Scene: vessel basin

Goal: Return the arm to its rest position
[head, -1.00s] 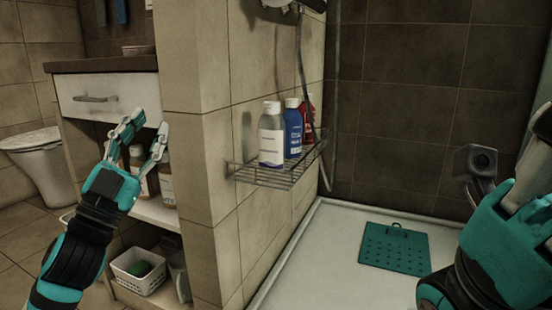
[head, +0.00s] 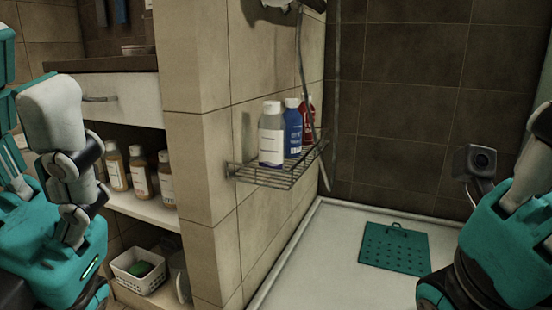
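My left arm (head: 50,110) is folded close at the left edge, with white and teal links in view. Its gripper does not show in the head view. My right arm (head: 505,250) is folded at the right edge, and its gripper does not show either. Neither arm visibly touches the cabinet, the tiled wall or the wire shelf.
A wire shelf (head: 285,178) holds a white bottle (head: 271,138), a blue bottle (head: 293,130) and a red bottle (head: 309,115). The cabinet (head: 145,206) holds several brown bottles and a white basket (head: 138,272). A teal perforated mat (head: 394,250) lies in the shower.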

